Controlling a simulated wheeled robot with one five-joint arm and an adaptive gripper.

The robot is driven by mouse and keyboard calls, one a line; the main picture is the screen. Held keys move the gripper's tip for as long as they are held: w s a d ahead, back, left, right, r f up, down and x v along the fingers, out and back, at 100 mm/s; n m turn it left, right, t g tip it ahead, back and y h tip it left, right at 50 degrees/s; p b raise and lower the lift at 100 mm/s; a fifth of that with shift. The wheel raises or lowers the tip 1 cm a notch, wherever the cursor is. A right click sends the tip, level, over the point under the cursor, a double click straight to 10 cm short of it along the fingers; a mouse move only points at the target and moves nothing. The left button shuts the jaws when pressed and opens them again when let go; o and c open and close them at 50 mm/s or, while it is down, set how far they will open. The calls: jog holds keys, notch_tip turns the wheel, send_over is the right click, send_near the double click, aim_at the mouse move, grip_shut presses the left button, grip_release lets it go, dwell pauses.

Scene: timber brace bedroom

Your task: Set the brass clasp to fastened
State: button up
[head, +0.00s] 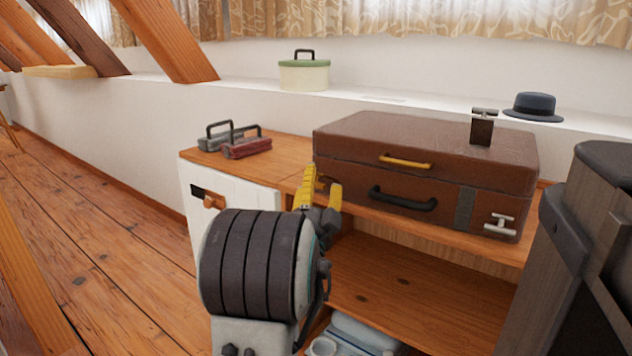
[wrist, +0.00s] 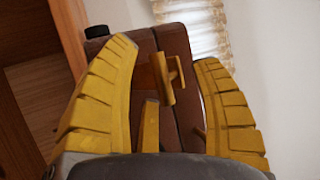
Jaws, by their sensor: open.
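A brown suitcase (head: 350,150) lies flat and closed on the wooden cabinet. A brass-coloured bar (head: 404,161) shows on its front above the black handle (head: 402,200). My gripper (head: 321,190) is open at the suitcase's front left end and hides part of it. In the wrist view, a brass T-shaped piece (wrist: 168,82), apparently the brass clasp, shows between the open yellow fingers (wrist: 166,85), beyond their tips and apart from them. I cannot tell whether it is the same bar, or whether the clasp is fastened.
A steel T-shaped fitting (head: 500,222) is at the suitcase's lower right, and a dark plate (head: 481,130) stands up above the lid. A red case (head: 247,148) sits left on the cabinet top. A hat (head: 533,107) and a green-lidded tin (head: 304,73) are on the ledge behind.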

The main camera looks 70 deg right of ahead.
jog(key=shift+c, duration=0.4)
grip_shut()
dwell(0.4)
